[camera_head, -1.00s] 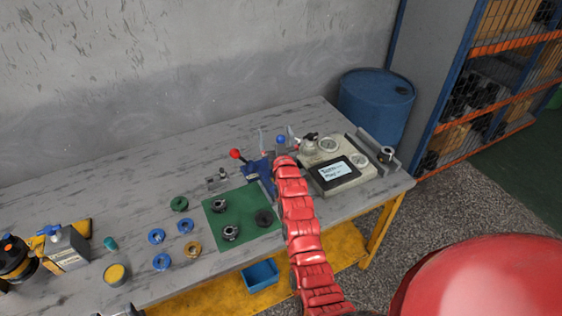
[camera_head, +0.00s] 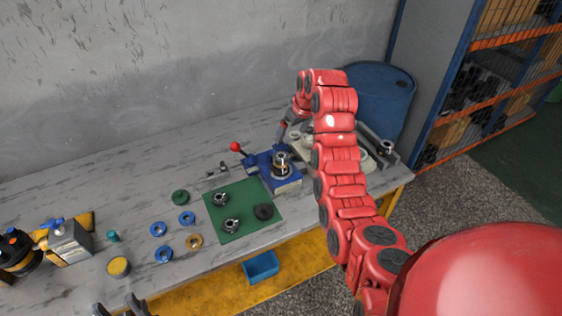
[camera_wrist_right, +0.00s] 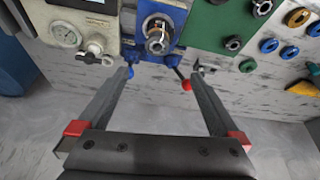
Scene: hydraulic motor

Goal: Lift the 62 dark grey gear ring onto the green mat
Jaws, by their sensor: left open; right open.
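A dark grey ring (camera_head: 264,211) lies flat on the right part of the green mat (camera_head: 246,198); I cannot read a number on it. Two steel gear parts (camera_head: 220,198) and (camera_head: 231,226) also sit on the mat. A blue fixture (camera_head: 287,184) beside the mat holds a steel part with a gear-like ring (camera_head: 281,160). My right gripper (camera_wrist_right: 161,72) is open and empty in the right wrist view, with the fixture (camera_wrist_right: 165,20) beyond its fingertips. My left gripper (camera_head: 118,305) is open at the head view's bottom edge, with only its fingertips showing.
Blue rings (camera_head: 187,218), a brass ring (camera_head: 194,241) and a green ring (camera_head: 180,197) lie left of the mat. A red-knobbed lever (camera_head: 236,147) stands behind the fixture. A gauge unit (camera_wrist_right: 72,24) stands beside it. A blue bin (camera_head: 261,266) is below the table.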

